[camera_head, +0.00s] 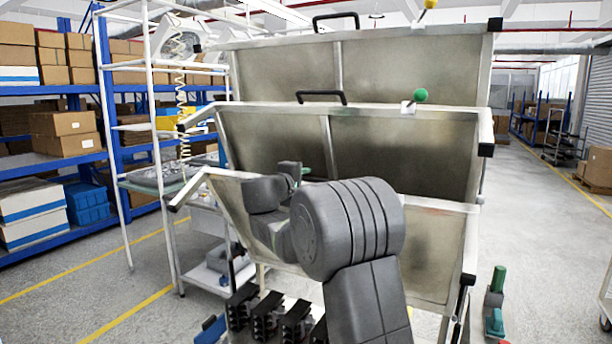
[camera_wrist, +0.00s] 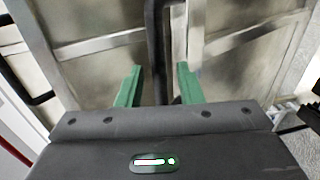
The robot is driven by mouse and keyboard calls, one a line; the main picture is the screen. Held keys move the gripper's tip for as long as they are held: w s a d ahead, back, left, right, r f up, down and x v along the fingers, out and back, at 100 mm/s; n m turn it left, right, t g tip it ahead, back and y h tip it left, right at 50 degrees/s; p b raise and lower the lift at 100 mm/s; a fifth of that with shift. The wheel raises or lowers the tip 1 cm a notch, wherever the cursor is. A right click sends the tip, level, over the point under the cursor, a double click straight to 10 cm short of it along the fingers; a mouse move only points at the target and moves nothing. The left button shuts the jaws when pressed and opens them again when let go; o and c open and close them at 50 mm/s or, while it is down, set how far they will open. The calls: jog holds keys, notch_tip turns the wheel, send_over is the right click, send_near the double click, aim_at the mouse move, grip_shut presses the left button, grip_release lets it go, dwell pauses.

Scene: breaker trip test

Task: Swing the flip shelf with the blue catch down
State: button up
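Three framed flip-shelf panels stand tilted up one behind another in the head view. The rear panel (camera_head: 420,68) has a yellow knob (camera_head: 430,4), and the middle panel (camera_head: 400,152) has a green knob (camera_head: 420,95). The front panel (camera_head: 430,255) is partly hidden by my arm. I see no blue catch; it may be behind my arm. My gripper (camera_wrist: 157,84) is at the front panel's upper edge. Its green fingers are apart, with a dark bar (camera_wrist: 157,45) showing between them in the wrist view. I cannot tell whether they touch it.
Black handles top the rear panel (camera_head: 336,20) and middle panel (camera_head: 321,97). Several black blocks (camera_head: 268,316) sit below the front panel. A green-handled item (camera_head: 497,280) stands at lower right. A white rack (camera_head: 160,150) is close on the left.

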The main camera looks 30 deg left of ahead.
jog(key=shift+w+f, duration=0.1)
jog(key=shift+w, duration=0.65)
grip_shut()
jog(key=shift+f, duration=0.1)
